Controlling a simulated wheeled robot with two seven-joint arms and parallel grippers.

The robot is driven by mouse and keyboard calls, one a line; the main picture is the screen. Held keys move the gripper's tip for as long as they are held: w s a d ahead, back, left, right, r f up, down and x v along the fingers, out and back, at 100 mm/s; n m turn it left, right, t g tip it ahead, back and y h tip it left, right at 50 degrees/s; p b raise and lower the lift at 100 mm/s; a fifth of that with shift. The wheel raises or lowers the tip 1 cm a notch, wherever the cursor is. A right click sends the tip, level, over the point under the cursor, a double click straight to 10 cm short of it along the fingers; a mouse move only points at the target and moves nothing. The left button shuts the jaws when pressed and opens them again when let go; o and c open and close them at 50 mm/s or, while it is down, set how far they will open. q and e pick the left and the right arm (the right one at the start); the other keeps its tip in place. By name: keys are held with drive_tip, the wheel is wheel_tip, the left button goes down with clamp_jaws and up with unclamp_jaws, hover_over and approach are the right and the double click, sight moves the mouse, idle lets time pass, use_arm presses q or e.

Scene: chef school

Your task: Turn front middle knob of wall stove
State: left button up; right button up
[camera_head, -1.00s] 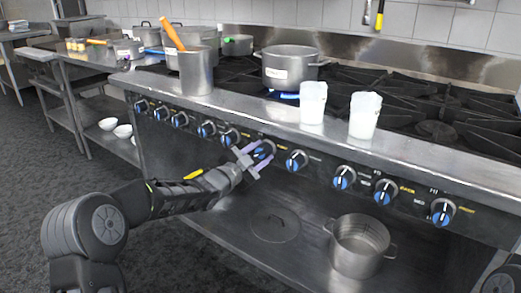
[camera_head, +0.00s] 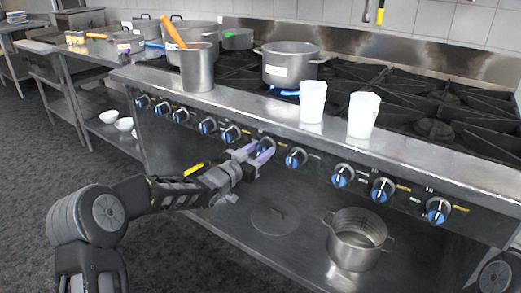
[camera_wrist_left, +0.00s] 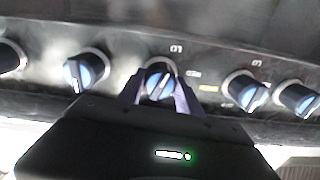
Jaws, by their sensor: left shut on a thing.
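The wall stove has a front panel (camera_head: 318,163) with a row of several blue-faced knobs. My left gripper (camera_head: 262,154) is at the knob near the middle of the row, its purple fingers on either side of it. In the left wrist view that knob (camera_wrist_left: 160,82) sits between the fingertips of the gripper (camera_wrist_left: 160,92), with its white mark tilted. The gripper is shut on this knob. In the head view the fingers partly cover the knob. My right gripper is not in view; a bit of dark arm shows at the lower right.
Neighbouring knobs (camera_head: 296,158) and (camera_wrist_left: 85,72) stand close on both sides. Two white containers (camera_head: 312,102) and a metal pot (camera_head: 197,70) with an orange utensil stand on the front ledge. A large pot (camera_head: 290,65) is on a burner with blue flame. Another pot (camera_head: 357,240) sits on the lower shelf.

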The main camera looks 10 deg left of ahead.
use_arm(q)
drive_tip(key=shift+f, duration=0.1)
drive_tip(key=o, duration=1.4)
drive_tip(key=shift+c, duration=0.2)
drive_tip(key=v, duration=0.8)
